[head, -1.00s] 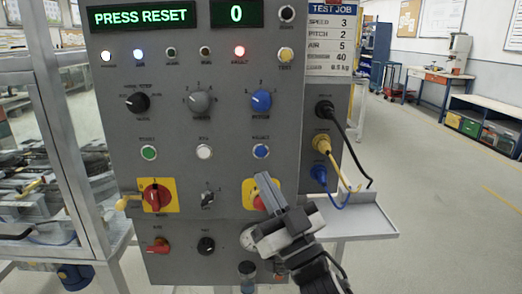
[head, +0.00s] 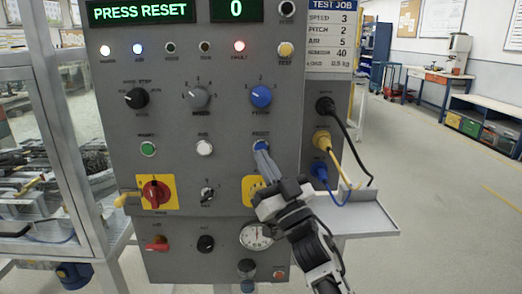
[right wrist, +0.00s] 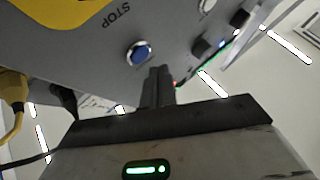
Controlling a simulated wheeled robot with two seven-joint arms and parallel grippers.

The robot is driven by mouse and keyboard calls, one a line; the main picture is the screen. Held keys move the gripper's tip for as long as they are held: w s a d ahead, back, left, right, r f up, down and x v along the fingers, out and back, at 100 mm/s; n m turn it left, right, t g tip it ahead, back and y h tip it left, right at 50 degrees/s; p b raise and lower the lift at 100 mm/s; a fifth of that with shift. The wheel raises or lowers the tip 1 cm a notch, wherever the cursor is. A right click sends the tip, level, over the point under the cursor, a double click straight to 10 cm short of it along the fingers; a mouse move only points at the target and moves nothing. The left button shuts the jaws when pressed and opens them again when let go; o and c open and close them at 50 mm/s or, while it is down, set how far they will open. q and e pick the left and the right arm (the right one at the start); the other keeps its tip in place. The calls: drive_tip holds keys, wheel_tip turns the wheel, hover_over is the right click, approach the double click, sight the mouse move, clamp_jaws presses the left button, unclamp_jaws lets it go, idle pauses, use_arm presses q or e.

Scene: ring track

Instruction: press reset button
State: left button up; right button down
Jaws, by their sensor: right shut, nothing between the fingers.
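The grey control panel (head: 225,125) stands in front of me, and its display (head: 141,12) reads PRESS RESET. The blue reset button (head: 260,145) is in the right column of the panel, partly covered from below by my right gripper (head: 262,152). The right gripper is shut and empty, its fingertips pointing up at the button's lower edge. In the right wrist view the blue button (right wrist: 139,53) shows just left of the shut fingertips (right wrist: 160,70). I cannot tell whether they touch the panel. My left gripper is not in view.
The yellow stop plate (head: 250,186) is mostly behind my right gripper. White (head: 204,147) and green (head: 148,149) buttons lie left of reset. Plugged cables (head: 333,150) hang at the right above a shelf (head: 362,215).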

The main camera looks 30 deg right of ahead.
drive_tip(key=shift+w+d, duration=0.2)
drive_tip(key=shift+w, duration=0.1)
idle(1.1)
drive_tip(key=shift+w+d, duration=0.1)
drive_tip(key=shift+w, duration=0.05)
idle(0.7)
drive_tip(key=shift+w+d, duration=0.1)
drive_tip(key=shift+w, duration=0.1)
drive_tip(key=shift+w+d, duration=0.25)
drive_tip(key=shift+w, duration=0.1)
idle(0.7)
drive_tip(key=shift+s+a, duration=0.1)
drive_tip(key=shift+s, duration=0.05)
drive_tip(key=shift+s+a+p, duration=0.3)
drive_tip(key=shift+s+a, duration=0.05)
drive_tip(key=shift+s, duration=0.2)
idle(0.3)
